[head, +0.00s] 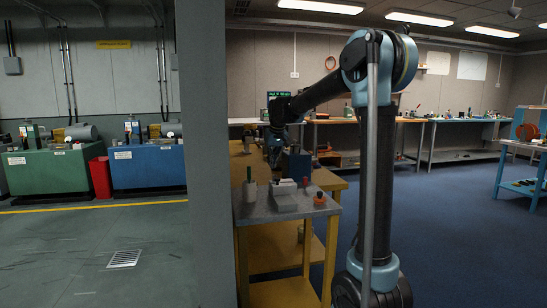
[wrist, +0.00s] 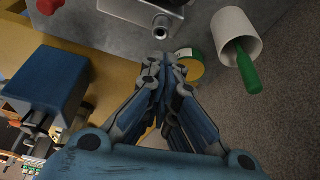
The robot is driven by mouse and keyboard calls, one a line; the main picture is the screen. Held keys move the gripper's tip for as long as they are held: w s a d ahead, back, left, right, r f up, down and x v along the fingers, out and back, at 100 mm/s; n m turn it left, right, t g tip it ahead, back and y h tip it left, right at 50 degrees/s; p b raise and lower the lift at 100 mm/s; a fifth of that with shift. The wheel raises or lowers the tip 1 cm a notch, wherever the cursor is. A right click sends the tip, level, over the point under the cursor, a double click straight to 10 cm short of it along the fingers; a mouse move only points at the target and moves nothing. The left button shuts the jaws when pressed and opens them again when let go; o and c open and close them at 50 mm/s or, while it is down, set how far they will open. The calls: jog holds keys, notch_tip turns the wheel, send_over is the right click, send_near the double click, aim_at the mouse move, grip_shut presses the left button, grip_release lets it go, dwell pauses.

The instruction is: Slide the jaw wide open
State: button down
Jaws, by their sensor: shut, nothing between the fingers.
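A light grey vise-like block (head: 285,198) sits on the grey tabletop in the head view; I take it as the thing with the jaw. In the wrist view its dark-and-grey body (wrist: 143,8) is cut off by the top edge, and a round bolt-like end (wrist: 163,26) points toward my gripper. How far the jaw stands open cannot be told. My gripper (wrist: 160,60) is shut and empty, its fingertips just below that round end in the picture; contact cannot be told. In the head view my gripper (head: 275,158) is small and dark above the bench.
A white cup (wrist: 226,30) with a green bottle-like object (wrist: 247,70) stands right of my gripper. A yellow-rimmed round item (wrist: 188,66) lies behind the fingers. A blue machine (wrist: 48,82) is at left. A grey pillar (head: 207,150) stands left of the bench.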

aim_at(274, 176)
jog(key=x, duration=0.3)
jog(key=shift+s+d+f, duration=0.1)
jog(key=shift+s, duration=0.05)
jog(key=shift+s+d+f, duration=0.1)
jog(key=shift+s+d, duration=0.3)
jog(key=shift+s, duration=0.4)
jog(key=shift+s+d+f, duration=0.15)
jog(key=shift+s+d, duration=0.2)
jog(key=shift+s, duration=0.45)
jog(key=shift+s+d, duration=0.3)
jog(key=shift+s, duration=0.8)
jog(key=shift+s+d, duration=0.35)
jog(key=shift+s, duration=0.75)
jog(key=shift+s+d, duration=0.3)
jog(key=shift+s, duration=0.8)
